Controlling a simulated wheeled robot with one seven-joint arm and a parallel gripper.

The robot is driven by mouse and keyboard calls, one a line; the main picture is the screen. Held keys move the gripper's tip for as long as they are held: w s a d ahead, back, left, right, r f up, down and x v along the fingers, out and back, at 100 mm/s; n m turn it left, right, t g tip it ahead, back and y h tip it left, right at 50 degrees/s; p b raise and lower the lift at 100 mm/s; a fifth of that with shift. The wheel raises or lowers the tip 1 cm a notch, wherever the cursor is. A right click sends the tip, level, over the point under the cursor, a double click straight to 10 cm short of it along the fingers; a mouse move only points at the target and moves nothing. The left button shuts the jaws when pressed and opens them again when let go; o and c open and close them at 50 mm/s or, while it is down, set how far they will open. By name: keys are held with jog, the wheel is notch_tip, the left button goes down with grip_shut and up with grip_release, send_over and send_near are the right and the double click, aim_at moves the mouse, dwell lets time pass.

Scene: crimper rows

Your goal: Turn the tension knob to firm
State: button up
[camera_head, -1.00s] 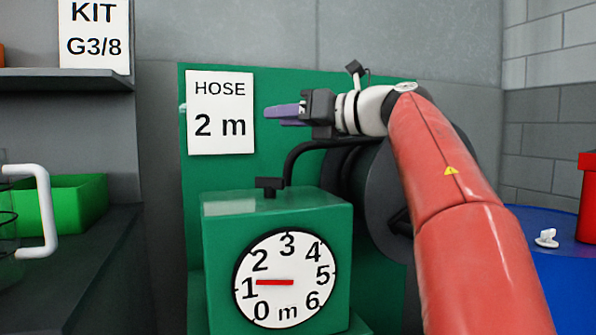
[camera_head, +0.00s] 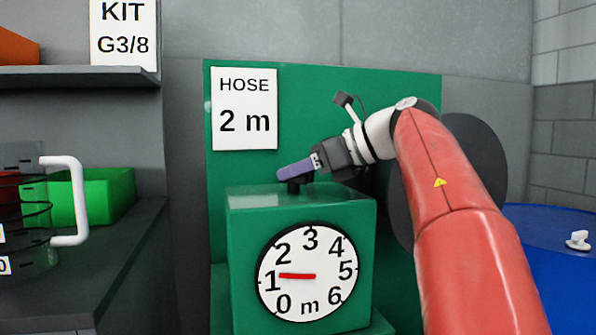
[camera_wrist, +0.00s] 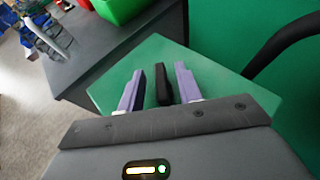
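A small black knob (camera_head: 293,187) with a bar-shaped grip stands on top of the green metering box (camera_head: 240,199). I take it to be the tension knob; no "firm" mark is readable. My gripper (camera_head: 282,173) reaches down to it from the right, tilted, and its purple fingers partly hide it. In the wrist view, the knob's black bar (camera_wrist: 163,85) lies between the two open purple fingers (camera_wrist: 160,70), roughly parallel to them. A narrow gap shows on the bar's left side; on the right it is very close to the finger, and contact cannot be told.
The dial (camera_head: 309,290) on the box front has its red needle near 1. A "HOSE 2 m" sign (camera_head: 246,108) hangs on the green panel behind. A dark reel (camera_head: 480,165) stands behind my arm. A green bin (camera_head: 100,197) sits on the left counter.

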grip_shut()
